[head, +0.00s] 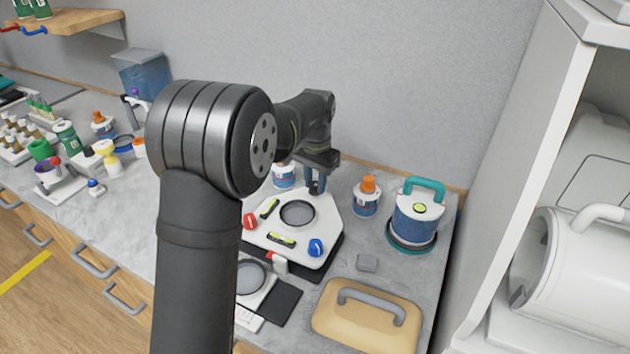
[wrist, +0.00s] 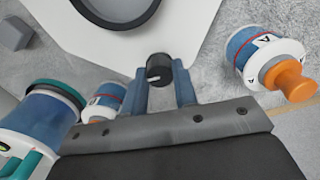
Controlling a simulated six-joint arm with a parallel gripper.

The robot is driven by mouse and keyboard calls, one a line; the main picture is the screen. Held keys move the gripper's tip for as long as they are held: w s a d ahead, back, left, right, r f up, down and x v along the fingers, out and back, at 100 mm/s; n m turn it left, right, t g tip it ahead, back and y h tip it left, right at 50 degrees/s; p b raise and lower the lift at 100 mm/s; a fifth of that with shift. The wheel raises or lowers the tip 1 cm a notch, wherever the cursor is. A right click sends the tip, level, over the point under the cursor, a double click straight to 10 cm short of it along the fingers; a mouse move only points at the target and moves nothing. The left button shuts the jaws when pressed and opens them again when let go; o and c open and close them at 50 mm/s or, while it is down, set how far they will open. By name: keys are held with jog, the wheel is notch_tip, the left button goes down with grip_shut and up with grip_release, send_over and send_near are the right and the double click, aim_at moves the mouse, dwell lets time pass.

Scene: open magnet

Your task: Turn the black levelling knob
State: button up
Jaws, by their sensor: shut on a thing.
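The black levelling knob (wrist: 157,72) has a white mark and stands at the edge of the white levelling plate (head: 317,223), which also shows in the wrist view (wrist: 190,35). My gripper (head: 316,188) is at the plate's far corner. In the wrist view my gripper (wrist: 161,74) has one blue finger on each side of the black knob and is shut on it. In the head view the fingers hide the knob. The plate also carries a red knob (head: 249,221), a blue knob (head: 316,248), two bubble levels and a dark central ring (head: 297,213).
Labelled jars stand on both sides of my gripper, one orange-capped (head: 365,197), one partly hidden (head: 284,177). A blue pot with a teal handle (head: 417,217) stands at right. A tan handled block (head: 367,315) and small grey block (head: 367,263) lie in front.

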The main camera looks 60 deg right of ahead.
dwell(0.5)
jog(key=o, duration=1)
notch_tip(320, 180, up, 17)
jog(key=shift+d+r, duration=0.2)
jog(key=shift+d, duration=0.15)
jog(key=f, duration=1.7)
jog(key=shift+a+f, duration=0.25)
jog(key=shift+a, duration=0.05)
jog(key=shift+r, duration=0.15)
